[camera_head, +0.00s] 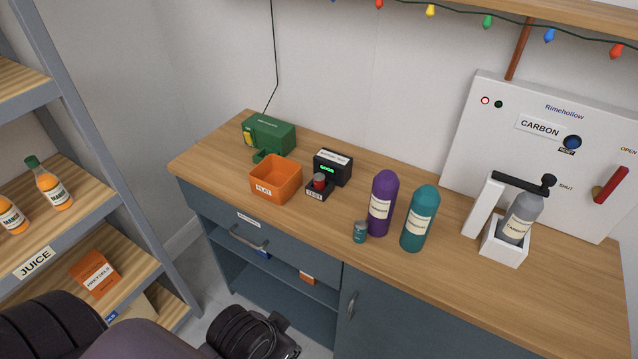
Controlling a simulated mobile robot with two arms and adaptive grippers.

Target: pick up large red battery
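A red battery (319,181) stands upright in the low front tray of a small black tester (333,165) with a green lit display. The tray's front label seems to read TEST. The lower part of the battery is hidden in the tray. A small teal can-like piece (360,232), perhaps another battery, stands near the front edge of the counter. My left arm comes in at the bottom left, with its dark wrist end low in front of the cabinet, far from the red battery. Its fingertips do not show. My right gripper is out of view.
An orange bin (277,180) labelled FLAT stands left of the tester, with a green box (268,134) behind it. A purple bottle (382,203) and a teal bottle (419,218) stand to the right. A carbonator (504,243) holds a grey bottle. Shelves are at left.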

